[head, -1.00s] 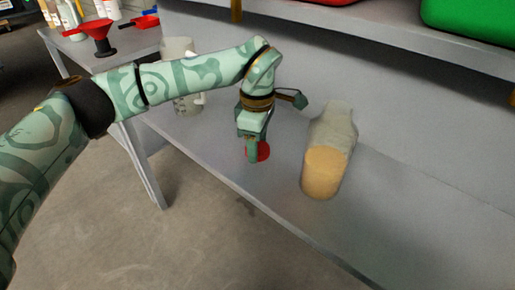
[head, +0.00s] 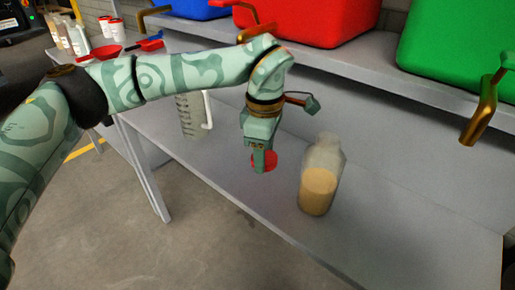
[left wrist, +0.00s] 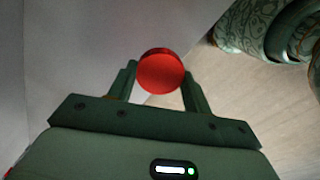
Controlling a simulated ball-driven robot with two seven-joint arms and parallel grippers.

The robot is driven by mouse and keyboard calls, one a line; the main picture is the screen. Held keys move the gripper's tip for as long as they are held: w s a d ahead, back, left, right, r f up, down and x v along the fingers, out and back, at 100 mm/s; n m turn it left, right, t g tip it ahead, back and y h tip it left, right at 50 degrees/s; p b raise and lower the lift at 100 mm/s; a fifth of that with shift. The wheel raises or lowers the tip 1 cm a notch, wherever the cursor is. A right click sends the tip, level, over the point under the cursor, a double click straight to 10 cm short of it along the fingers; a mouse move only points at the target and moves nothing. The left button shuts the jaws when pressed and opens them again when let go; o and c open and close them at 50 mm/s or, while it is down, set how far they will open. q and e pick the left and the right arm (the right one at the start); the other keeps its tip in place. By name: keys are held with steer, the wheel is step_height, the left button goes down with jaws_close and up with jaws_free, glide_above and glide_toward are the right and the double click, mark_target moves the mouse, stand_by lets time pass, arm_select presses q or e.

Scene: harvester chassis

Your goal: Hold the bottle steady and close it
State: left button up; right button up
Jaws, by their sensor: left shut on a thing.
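A clear bottle (head: 319,178) part-filled with tan contents stands upright on the grey bench, right of my left gripper in the head view. Its top shows no cap. My left gripper (head: 263,160) is shut on a round red cap (head: 270,161) and points down, left of the bottle and apart from it. In the left wrist view the red cap (left wrist: 161,72) sits between the two fingers (left wrist: 160,85). The bottle is not seen in the wrist view. My right gripper is not in view.
A grey measuring jug (head: 192,115) stands behind my left arm. A red funnel (head: 107,52) and several bottles are at the far left. A shelf (head: 400,85) with red (head: 320,22) and green (head: 455,45) bins runs above; bronze brackets (head: 480,115) stick out from it. Bench right of the bottle is clear.

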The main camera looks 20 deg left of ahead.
arm_select(q)
steer(key=s+d+r+p, duration=0.2)
steer(key=s+d, duration=0.1)
steer(key=s, duration=0.3)
steer(key=shift+s+d+r, duration=0.25)
steer(key=shift+s+r, duration=0.05)
steer(key=shift+r, duration=0.1)
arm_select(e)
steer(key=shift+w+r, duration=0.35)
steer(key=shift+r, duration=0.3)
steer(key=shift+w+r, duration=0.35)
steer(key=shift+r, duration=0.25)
arm_select(q)
steer(key=s+a+f+m, duration=0.1)
steer(key=s+a+m, duration=0.8)
steer(key=m, duration=0.9)
steer(key=shift+s+a+m, duration=0.2)
steer(key=shift+s+m, duration=0.1)
steer(key=shift+s, duration=0.2)
